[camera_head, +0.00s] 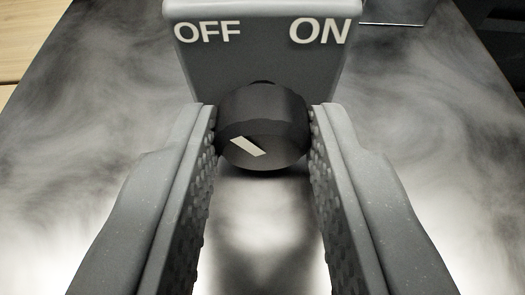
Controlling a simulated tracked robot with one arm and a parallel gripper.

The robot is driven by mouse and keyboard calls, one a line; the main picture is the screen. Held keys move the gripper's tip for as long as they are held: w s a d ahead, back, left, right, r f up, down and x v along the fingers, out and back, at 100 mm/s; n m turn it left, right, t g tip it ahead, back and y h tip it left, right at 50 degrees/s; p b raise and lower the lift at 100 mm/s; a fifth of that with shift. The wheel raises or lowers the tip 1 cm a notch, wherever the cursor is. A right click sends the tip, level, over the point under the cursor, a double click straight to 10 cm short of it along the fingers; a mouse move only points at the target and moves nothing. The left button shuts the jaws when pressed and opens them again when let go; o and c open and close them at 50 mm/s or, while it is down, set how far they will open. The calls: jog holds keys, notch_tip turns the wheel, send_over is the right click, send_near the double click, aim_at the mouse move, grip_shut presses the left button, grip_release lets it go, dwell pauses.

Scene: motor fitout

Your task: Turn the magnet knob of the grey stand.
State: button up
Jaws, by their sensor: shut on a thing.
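The grey stand (262,62) is upright at the top middle of the view, with OFF printed on its left and ON on its right. Its black magnet knob (278,105) faces me at the stand's lower middle. A white mark on the knob's face slants from upper left to lower right, its upper end toward the OFF side. My gripper (262,125) is shut on the knob, with one studded finger touching each side. The stand's top edge is cut off by the frame.
The stand is on a dark, cloudy, shiny metal surface (90,130), which is clear on both sides. A light wooden surface (28,38) shows at the upper left. Dark objects (500,30) are at the upper right, partly cut off.

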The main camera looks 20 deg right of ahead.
jog(key=m+b, duration=0.1)
jog(key=m+y+b, duration=0.1)
jog(key=b, duration=0.1)
jog(key=shift+d+f+t+b, duration=0.15)
jog(key=shift+f+t+b, duration=0.1)
jog(key=shift+t+b, duration=0.05)
jog(key=shift+r+m+y+b, duration=0.15)
jog(key=shift+m+y+b, duration=0.15)
jog(key=shift+b, duration=0.1)
jog(key=o, duration=1)
jog(key=shift+s, duration=0.1)
jog(key=p+v, duration=0.4)
jog(key=v, duration=0.9)
jog(key=shift+s, duration=0.4)
jog(key=shift+r, duration=0.1)
